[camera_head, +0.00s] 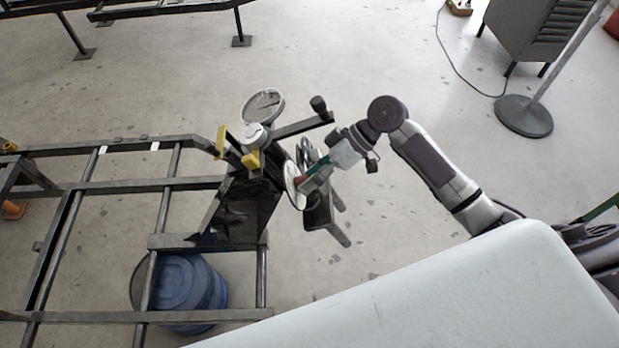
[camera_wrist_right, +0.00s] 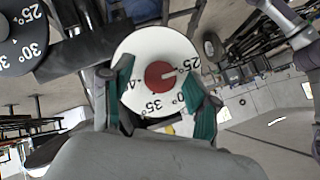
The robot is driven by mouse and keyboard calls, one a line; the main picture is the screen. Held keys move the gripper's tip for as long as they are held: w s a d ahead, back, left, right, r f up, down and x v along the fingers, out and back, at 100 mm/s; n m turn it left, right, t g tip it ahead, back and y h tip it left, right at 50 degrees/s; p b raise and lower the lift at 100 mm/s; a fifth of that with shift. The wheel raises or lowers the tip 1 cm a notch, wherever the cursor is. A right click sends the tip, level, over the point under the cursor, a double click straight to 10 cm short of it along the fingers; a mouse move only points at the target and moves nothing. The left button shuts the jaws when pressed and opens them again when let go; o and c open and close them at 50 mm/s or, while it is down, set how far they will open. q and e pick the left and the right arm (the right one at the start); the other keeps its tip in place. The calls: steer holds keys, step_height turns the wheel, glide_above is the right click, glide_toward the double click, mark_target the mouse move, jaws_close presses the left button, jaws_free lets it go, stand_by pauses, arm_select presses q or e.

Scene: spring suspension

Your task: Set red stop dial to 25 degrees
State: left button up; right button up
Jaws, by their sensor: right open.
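The red stop dial shows in the right wrist view as a red hub (camera_wrist_right: 160,75) in the middle of a white disc (camera_wrist_right: 140,48) marked with degree numbers. A pale line on the hub points right, toward the side with the 25° mark; the exact reading is unclear. In the head view the white disc (camera_head: 291,186) is seen nearly edge-on on the bender. My right gripper (camera_head: 313,177) is at the dial. In the wrist view its open teal-padded fingers (camera_wrist_right: 162,98) flank the hub and cover part of the scale. Contact cannot be told. My left gripper is out of view.
A dark dial (camera_wrist_right: 14,42) with white degree marks sits beside the white one. A round gauge (camera_head: 263,106) and yellow parts (camera_head: 250,160) are on the machine. A black frame (camera_head: 110,186) and blue barrel (camera_head: 180,284) stand at left. A pale surface (camera_head: 450,300) fills the foreground.

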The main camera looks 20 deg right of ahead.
steer(key=v, duration=1.1)
steer(key=shift+d+r, duration=0.1)
steer(key=w+d+f+m+t+h, duration=0.15)
steer(key=f+m, duration=0.25)
steer(key=f, duration=0.8)
steer(key=w+d+f+m+t+h, duration=0.1)
steer(key=d+f+m+t+h, duration=0.15)
steer(key=f, duration=0.85)
steer(key=s+d+f+m+g+h, duration=0.1)
steer(key=s+f, duration=0.2)
steer(key=f, duration=0.3)
steer(key=s+d+f+m+h, duration=0.1)
steer(key=s+f+m, duration=0.15)
steer(key=f, duration=0.35)
steer(key=s+f+h, duration=0.2)
steer(key=s+f, duration=0.7)
steer(key=f, duration=0.1)
steer(key=s+a+f+n, duration=0.1)
steer(key=s+a+f, duration=0.1)
steer(key=s, duration=0.6)
steer(key=s+a+f+n+g+h, duration=0.1)
steer(key=s+a+f, duration=0.1)
steer(key=s+f, duration=0.3)
steer(key=s+a+f+g, duration=0.1)
steer(key=s+a+f, duration=0.1)
steer(key=s, duration=1)
steer(key=shift+s+a+f+n+h, duration=0.2)
steer(key=shift+f+n+h, duration=0.2)
steer(key=shift+f, duration=0.3)
